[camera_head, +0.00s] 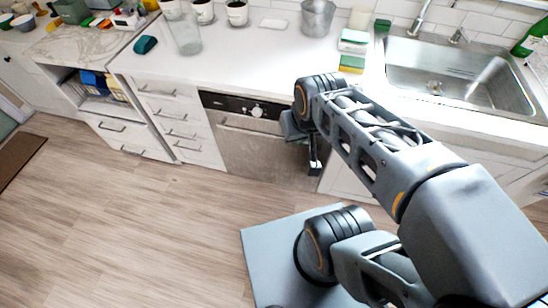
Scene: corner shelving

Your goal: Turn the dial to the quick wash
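The appliance (250,150) is built in under the counter, with a black control panel (225,103) along its top and a steel front. A pale round dial (257,112) sits on the panel, right of its middle; its markings are too small to read. A smaller light knob or button seems to sit just left of it. My gripper (314,168) hangs in front of the appliance's right side, pointing down, right of and lower than the dial, and appears apart from it. Its fingers are small and dark here, so I cannot tell whether they are open. The arm hides the panel's right end.
A bar handle (250,130) runs across the appliance front below the panel. White drawers (175,120) stand to its left. The counter above holds a glass vase (185,35), a metal cup (317,17), sponges (351,64) and a sink (460,78).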

